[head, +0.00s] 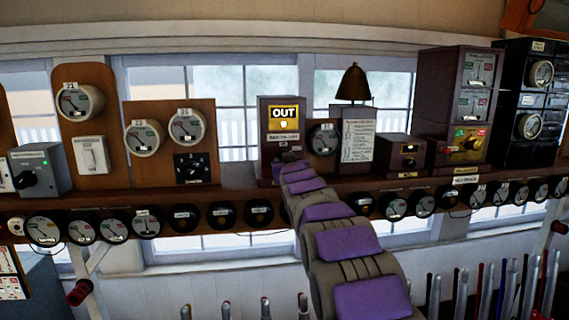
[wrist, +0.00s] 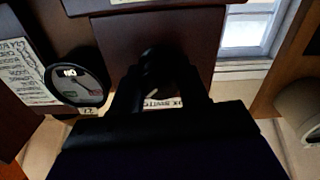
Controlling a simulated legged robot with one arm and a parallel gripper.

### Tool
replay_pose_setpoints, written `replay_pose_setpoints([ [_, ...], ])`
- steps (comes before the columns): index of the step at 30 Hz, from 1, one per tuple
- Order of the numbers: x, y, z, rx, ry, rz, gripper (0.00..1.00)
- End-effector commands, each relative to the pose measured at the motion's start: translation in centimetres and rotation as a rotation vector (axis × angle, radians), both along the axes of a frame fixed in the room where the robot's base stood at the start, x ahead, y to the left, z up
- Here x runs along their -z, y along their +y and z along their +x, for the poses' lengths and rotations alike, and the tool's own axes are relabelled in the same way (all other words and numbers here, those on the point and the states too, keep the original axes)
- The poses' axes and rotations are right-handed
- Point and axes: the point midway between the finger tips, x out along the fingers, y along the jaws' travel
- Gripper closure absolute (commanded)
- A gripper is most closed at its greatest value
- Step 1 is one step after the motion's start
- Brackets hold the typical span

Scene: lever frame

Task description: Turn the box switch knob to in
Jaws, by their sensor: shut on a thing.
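The wooden switch box (head: 266,118) stands on the shelf, with a yellow panel (head: 283,118) reading OUT and a name label below it. My arm reaches up to the lower front of this box, and my gripper (head: 290,160) is there, small and dark. In the wrist view, which is turned upside down, my gripper (wrist: 160,75) lies close against the dark wooden front of the box (wrist: 196,38), partly over a white label (wrist: 163,103). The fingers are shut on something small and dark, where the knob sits. The knob itself is mostly hidden, so its angle cannot be told.
A round dial (head: 323,138) and a box with a white text card (head: 358,140) stand just right of the switch box. A brass bell (head: 353,82) is above them. Several dials line the shelf edge (head: 235,200).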

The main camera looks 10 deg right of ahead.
Motion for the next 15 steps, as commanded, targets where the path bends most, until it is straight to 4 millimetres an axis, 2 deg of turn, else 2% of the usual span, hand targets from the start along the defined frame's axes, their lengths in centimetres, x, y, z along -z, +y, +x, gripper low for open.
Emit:
replay_pose_setpoints([
  [1, 0.06, 0.33, 0.01, -0.004, 0.0, -0.002, 0.79],
  [4, 0.06, 0.31, 0.01, -0.004, 0.001, -0.002, 0.87],
  [15, 0.09, 0.21, 0.02, -0.002, 0.001, -0.042, 0.87],
])
